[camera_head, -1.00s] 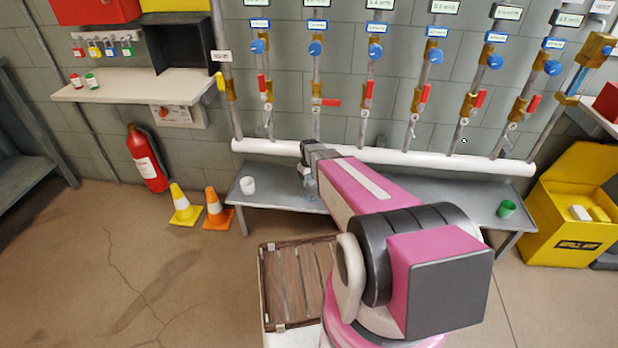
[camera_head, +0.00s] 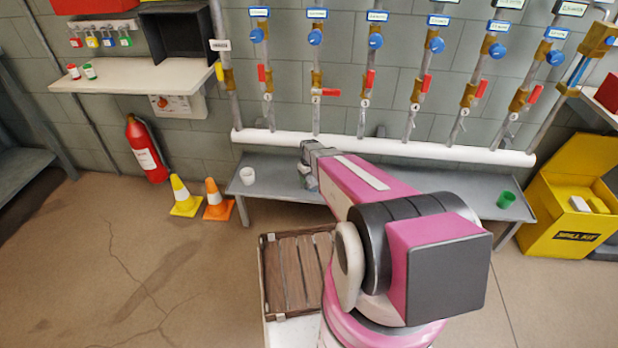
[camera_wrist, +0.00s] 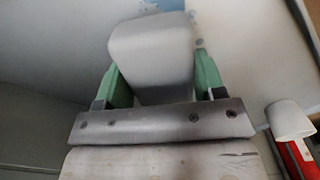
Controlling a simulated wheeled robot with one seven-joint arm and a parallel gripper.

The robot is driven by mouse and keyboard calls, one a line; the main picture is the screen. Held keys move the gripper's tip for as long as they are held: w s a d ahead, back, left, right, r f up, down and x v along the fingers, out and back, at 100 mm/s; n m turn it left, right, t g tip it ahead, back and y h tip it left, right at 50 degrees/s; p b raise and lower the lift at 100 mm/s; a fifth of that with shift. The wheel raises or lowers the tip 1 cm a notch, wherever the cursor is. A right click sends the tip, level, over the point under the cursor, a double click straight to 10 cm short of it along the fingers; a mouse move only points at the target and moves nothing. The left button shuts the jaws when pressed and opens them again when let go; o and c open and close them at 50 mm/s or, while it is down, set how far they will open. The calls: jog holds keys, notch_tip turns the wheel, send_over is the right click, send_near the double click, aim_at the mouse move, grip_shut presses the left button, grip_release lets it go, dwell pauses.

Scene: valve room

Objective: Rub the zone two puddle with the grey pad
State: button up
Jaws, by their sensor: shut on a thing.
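The grey pad (camera_wrist: 152,55) is a pale block held between the two green fingers of my gripper (camera_wrist: 155,85) in the wrist view. Its far end lies over the grey bench, close to a light blue wet patch (camera_wrist: 205,14), partly hidden behind the pad. Small dark spots or drops show beside the pad. I cannot tell whether the pad touches the bench. The puddle is not clearly seen there.
A white cup (camera_head: 247,176) stands at the bench's left end and a green cup (camera_head: 506,199) at its right. A white pipe (camera_head: 400,149) with several valves runs behind. Cones (camera_head: 217,200), a wooden crate (camera_head: 285,272) and a yellow spill kit bin (camera_head: 572,210) are nearby.

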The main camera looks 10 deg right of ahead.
jog(key=shift+f, duration=1)
dwell(0.5)
